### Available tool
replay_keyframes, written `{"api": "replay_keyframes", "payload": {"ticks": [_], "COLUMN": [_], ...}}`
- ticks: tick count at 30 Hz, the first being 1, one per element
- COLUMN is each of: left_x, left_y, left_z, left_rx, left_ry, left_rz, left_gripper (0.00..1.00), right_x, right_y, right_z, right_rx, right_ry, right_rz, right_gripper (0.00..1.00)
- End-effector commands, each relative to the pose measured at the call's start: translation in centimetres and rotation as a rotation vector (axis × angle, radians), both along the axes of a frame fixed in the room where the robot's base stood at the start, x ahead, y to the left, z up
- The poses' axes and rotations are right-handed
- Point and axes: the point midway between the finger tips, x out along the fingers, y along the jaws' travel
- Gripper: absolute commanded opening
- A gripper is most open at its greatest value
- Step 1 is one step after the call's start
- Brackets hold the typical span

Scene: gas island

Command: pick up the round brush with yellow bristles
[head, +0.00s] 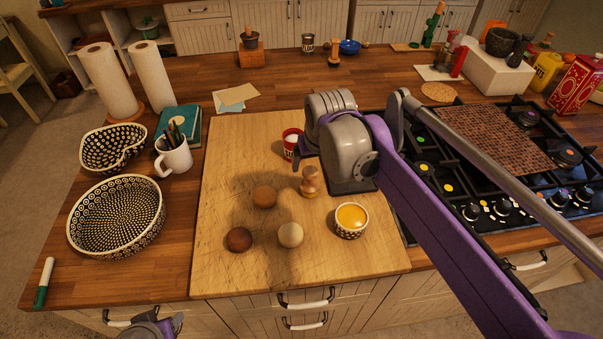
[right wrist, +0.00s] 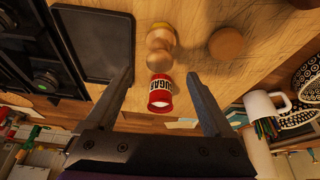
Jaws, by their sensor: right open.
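The round brush (head: 310,182) is a small wooden turned piece standing on the cutting board, just left of my right gripper's grey body in the head view. In the right wrist view the brush (right wrist: 160,42) shows a rounded wooden body and a yellowish band at its far end. My right gripper (right wrist: 160,76) is open, its two fingers spread with nothing gripped. The brush lies beyond the fingertips, roughly centred between them. A red sugar tin (right wrist: 160,95) shows between the fingers, nearer the camera. Only part of my left gripper (head: 157,326) shows at the bottom edge; its fingertips are unclear.
The cutting board (head: 225,150) also bears several balls, such as the pale one (head: 290,235), and a patterned bowl (head: 350,221) with yellow contents. The sugar tin (head: 291,143) stands behind the brush. A black gas hob (head: 440,190) lies right; a white mug (head: 174,156) stands left.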

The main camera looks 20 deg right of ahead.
Motion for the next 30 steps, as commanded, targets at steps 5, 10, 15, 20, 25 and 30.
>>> {"api": "replay_keyframes", "payload": {"ticks": [5, 10, 15, 20, 25, 30], "left_x": [-0.2, -0.1, -0.1, -0.1, -0.1, -0.1], "left_y": [0.0, 0.0, 0.0, 0.0, 0.0, 0.0], "left_z": [-0.4, -0.4, -0.2, -0.3, -0.3, -0.3], "left_rx": [0.0, 0.0, 0.0, 0.0, 0.0, 0.0], "left_ry": [0.003, 0.003, 0.002, 0.002, 0.002, 0.002], "left_rz": [0.0, 0.0, 0.0, 0.0, 0.0, 0.0], "left_gripper": [0.5, 0.5, 0.5, 0.5, 0.5, 0.5], "right_x": [1.1, 1.5, 2.4, 3.2, 3.4, 3.4], "right_y": [-0.2, -0.2, -0.4, -0.5, -0.5, -0.5], "right_z": [-2.8, -3.9, -5.9, -8.0, -8.5, -8.5], "right_rx": [0.0, 0.0, -0.001, 0.0, -0.001, -0.001], "right_ry": [0.0, 0.0, -0.001, 0.0, -0.001, -0.001], "right_rz": [0.0, 0.001, 0.001, 0.001, 0.001, 0.001], "right_gripper": [0.87, 0.87, 0.87, 0.87, 0.87, 0.81]}}
